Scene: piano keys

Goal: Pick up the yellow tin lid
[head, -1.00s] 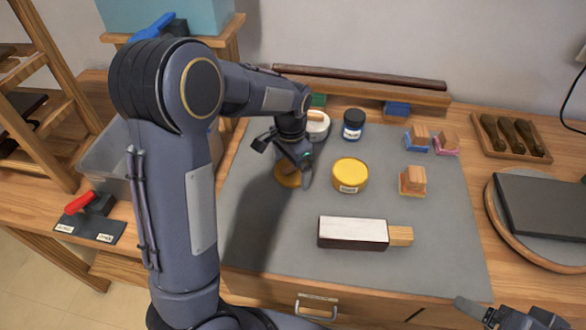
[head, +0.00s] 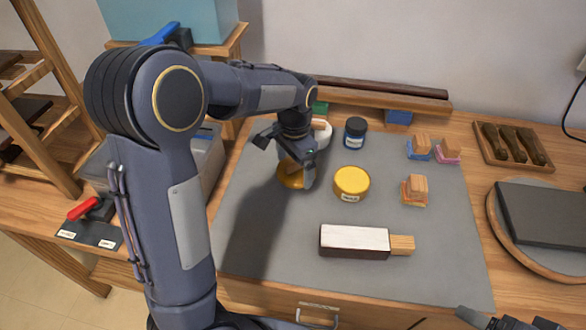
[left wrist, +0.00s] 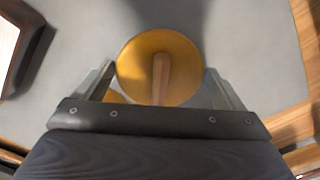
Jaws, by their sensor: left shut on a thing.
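The yellow tin lid (head: 288,178) is a round, dull yellow disc at the left of the grey mat. My left gripper (head: 298,168) is over it, shut on it, with its fingers partly covering it. In the left wrist view the lid (left wrist: 135,62) sits between the two fingers (left wrist: 160,82), and a narrow wooden piece lies over its middle. I cannot tell whether the lid is clear of the mat. The yellow tin (head: 351,183), with a white label, stands just to the right. My right gripper (head: 510,322) shows only in part at the bottom right edge.
A blue-lidded jar (head: 355,133) and a white round container (head: 321,131) stand behind. A white-topped block (head: 354,239) lies in front. Small brushes or blocks (head: 415,190) stand at the right. The mat (head: 440,270) is bare at front right.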

